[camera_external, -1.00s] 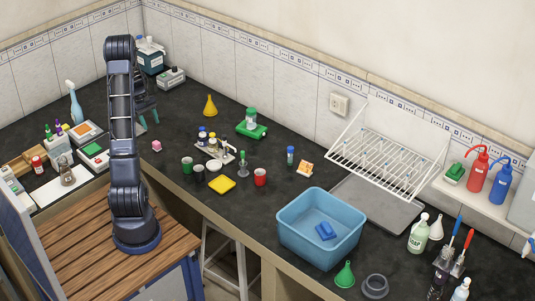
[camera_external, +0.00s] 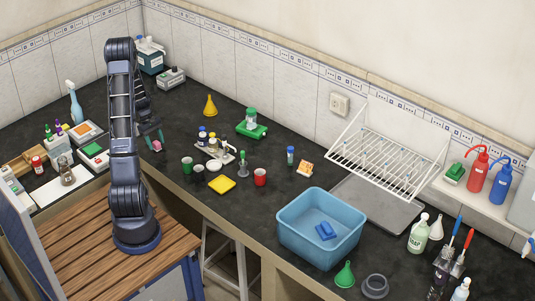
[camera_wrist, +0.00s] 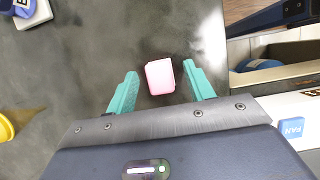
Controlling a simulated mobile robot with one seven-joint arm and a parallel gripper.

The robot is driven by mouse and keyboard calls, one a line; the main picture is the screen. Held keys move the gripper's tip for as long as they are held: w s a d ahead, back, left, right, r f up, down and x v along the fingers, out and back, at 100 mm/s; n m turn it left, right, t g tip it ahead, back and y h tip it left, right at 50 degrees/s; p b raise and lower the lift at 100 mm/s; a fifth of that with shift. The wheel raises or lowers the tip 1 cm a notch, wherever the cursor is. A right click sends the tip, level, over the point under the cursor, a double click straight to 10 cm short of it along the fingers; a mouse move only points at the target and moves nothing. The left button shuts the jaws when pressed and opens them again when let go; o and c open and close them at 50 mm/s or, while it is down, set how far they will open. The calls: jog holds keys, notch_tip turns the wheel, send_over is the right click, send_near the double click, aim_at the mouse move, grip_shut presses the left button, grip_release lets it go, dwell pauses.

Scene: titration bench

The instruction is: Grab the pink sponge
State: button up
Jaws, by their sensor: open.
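The pink sponge (camera_wrist: 160,77) is a small block on the dark bench top. In the wrist view it lies between the tips of my two teal fingers, with a gap on each side. My gripper (camera_wrist: 160,86) is open and holds nothing. In the external view my gripper (camera_external: 154,141) is low over the bench, right beside my arm. The sponge (camera_external: 156,145) shows there as a small pink patch, partly hidden by the fingers. I cannot tell the exact height of the fingertips above the bench.
A yellow funnel (camera_external: 210,105) stands behind. In the wrist view the bench edge and an open drawer-like box (camera_wrist: 275,72) lie at right. The bench around the sponge is clear.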

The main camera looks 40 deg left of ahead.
jog(key=shift+d+f, duration=0.2)
jog(key=shift+f, duration=0.3)
jog(key=c, duration=1)
jog(key=shift+r, duration=0.1)
jog(key=shift+c, duration=0.2)
